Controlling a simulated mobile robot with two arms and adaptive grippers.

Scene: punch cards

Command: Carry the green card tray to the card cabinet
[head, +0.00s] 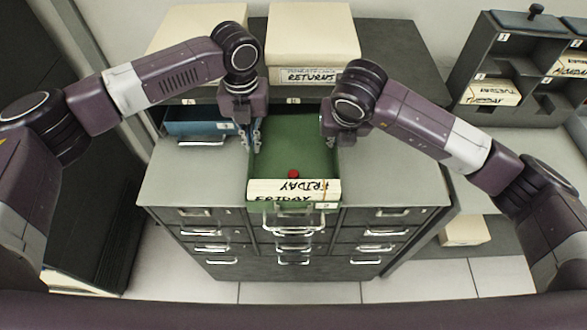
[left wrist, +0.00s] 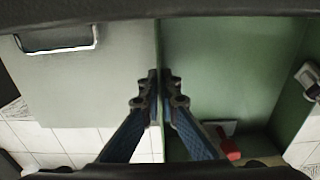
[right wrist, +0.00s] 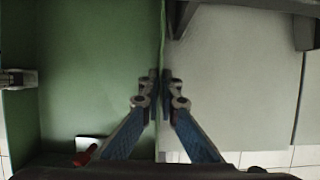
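The green card tray (head: 292,148) lies over the grey top of the card cabinet (head: 388,180), its labelled front and handle towards me. A white card block marked FRIDAY and a small red knob are at its front end. My left gripper (head: 255,138) is at the tray's left wall; in the left wrist view its fingers (left wrist: 158,88) are closed on that wall. My right gripper (head: 331,128) is at the right wall; in the right wrist view its fingers (right wrist: 160,90) are closed on it. I cannot tell whether the tray touches the cabinet top.
A blue tray (head: 200,124) sits in the left opening behind the cabinet top. A cream box marked RETURNS (head: 313,45) and another cream box (head: 195,30) stand at the back. A dark compartment rack (head: 520,75) with card blocks stands at the right. The cabinet top is bare beside the tray.

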